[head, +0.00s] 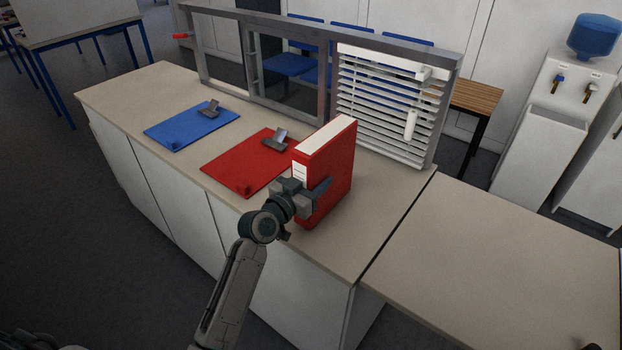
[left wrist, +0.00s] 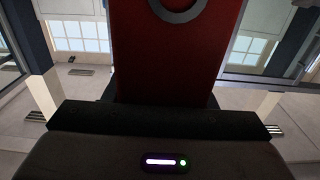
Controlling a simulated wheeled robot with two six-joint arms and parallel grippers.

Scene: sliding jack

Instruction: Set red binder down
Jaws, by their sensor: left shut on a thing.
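The red binder (head: 335,172) stands upright near the right end of the counter, with its white page edges on top and a white label on its spine. My left gripper (head: 308,192) is shut on its lower front part. In the left wrist view the binder (left wrist: 172,60) rises between the fingers, with a dark ring on its spine. I cannot tell whether its base touches the counter (head: 330,262). A red mat (head: 235,165) with a dark metal piece on it lies just left of the binder.
A blue mat (head: 185,132) with a dark metal piece lies further left. A grey sliding window frame (head: 325,70) with white blinds (head: 385,110) stands along the counter's back edge. A water cooler (head: 560,95) stands behind.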

